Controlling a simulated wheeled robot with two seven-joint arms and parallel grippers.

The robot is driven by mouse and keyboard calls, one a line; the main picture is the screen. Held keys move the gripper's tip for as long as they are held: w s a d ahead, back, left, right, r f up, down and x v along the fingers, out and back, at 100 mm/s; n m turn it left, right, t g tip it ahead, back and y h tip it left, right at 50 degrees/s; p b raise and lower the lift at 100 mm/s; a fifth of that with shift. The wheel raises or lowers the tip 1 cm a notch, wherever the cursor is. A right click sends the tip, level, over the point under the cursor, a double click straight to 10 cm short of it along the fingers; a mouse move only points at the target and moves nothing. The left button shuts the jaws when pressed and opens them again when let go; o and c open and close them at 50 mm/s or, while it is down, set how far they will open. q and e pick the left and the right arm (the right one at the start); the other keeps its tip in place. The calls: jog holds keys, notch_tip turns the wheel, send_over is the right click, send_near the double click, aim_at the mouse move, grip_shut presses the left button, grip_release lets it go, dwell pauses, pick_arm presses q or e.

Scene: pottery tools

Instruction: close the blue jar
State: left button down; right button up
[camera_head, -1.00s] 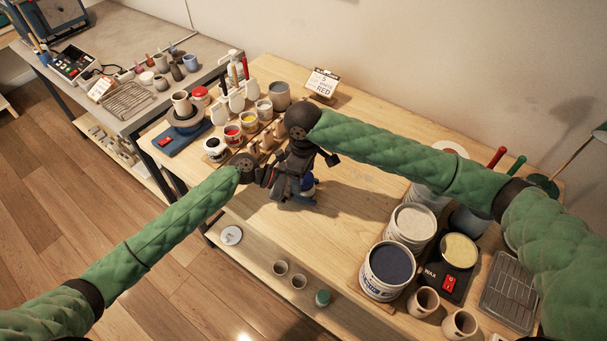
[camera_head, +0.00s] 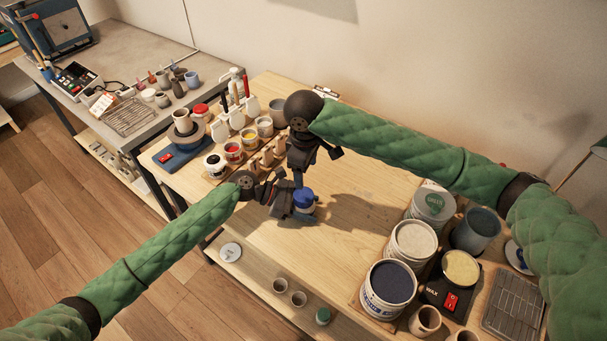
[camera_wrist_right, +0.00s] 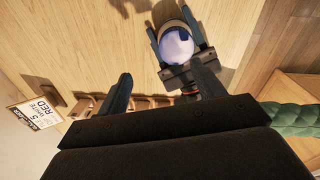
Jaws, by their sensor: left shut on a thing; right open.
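The blue jar (camera_head: 304,200) is small, with a blue top and a pale body, above the near left part of the wooden table. My left gripper (camera_head: 302,214) is shut on it from the side. In the right wrist view the jar (camera_wrist_right: 177,47) is a pale bluish round shape between the left gripper's fingers (camera_wrist_right: 172,28), with a tan rim and a dark blue patch. I cannot tell whether a lid sits fully on it. My right gripper (camera_head: 298,180) is open and empty, just behind and above the jar. Its spread fingers (camera_wrist_right: 163,85) show in the right wrist view.
Paint pots (camera_head: 234,152) and white bottles (camera_head: 237,119) stand at the left back. The table between is clear. A lower shelf (camera_head: 262,262) holds small cups.

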aim_at(304, 194)
jog(key=shift+d+r+n, duration=0.3)
jog(key=shift+r+n, duration=0.4)
jog(key=shift+r, duration=0.1)
jog(key=shift+s+a+f+n+g, duration=0.15)
jog(key=shift+s+f+n, duration=0.1)
jog(key=shift+s+n, duration=0.2)
jog(key=shift+s+a+f+n+g, duration=0.1)
jog(key=shift+s+f+n+g, duration=0.15)
jog(key=shift+n, duration=0.3)
jog(key=shift+s+a+n, duration=0.2)
jog(key=shift+s+n, duration=0.15)
jog(key=shift+n, duration=0.55)
jog(key=shift+a+n, duration=0.1)
jog(key=shift+n, duration=0.5)
jog(key=shift+f, duration=4.05)
